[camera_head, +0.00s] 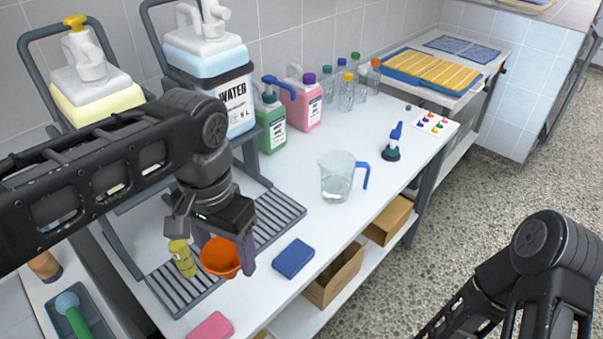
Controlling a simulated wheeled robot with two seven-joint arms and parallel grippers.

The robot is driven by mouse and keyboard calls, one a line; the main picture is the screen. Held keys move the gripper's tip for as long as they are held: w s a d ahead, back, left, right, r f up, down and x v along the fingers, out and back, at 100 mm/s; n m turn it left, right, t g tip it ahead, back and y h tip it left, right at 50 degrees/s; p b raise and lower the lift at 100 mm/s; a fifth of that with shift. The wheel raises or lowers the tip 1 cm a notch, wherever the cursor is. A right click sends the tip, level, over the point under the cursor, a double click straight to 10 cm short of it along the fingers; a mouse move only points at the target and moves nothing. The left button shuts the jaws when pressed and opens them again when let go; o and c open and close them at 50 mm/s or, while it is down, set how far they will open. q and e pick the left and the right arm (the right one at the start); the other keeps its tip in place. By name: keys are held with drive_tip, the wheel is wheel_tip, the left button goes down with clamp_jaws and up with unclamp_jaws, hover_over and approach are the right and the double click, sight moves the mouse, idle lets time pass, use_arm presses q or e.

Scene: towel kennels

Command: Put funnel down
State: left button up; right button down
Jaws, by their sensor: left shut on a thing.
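An orange funnel (219,257) is between the fingers of my left gripper (222,258), which is shut on it. The funnel is over or close to the front edge of a grey drain grate (272,215) on the white table; I cannot tell whether it touches the surface. A yellow bottle (182,258) stands on the grate just left of the funnel. My right arm comes in at the lower right, and its gripper (510,325) is cut off by the bottom edge, so its fingers cannot be judged.
A blue sponge (293,259) and a pink sponge (211,327) lie near the front edge. A clear jug (338,176) stands mid-table.

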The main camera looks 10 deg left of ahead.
use_arm(q)
drive_tip(key=w+a+f+n, duration=0.1)
drive_tip(key=w+f, duration=0.4)
drive_tip(key=w, duration=0.4)
drive_tip(key=w+a+f+n, duration=0.1)
drive_tip(key=w+f+n, duration=0.1)
drive_tip(key=w+f, duration=0.3)
drive_tip(key=w, duration=0.4)
drive_tip(key=shift+w+a+f+n, duration=0.15)
drive_tip(key=shift+w+a+n, duration=0.05)
drive_tip(key=shift+a+n, duration=0.1)
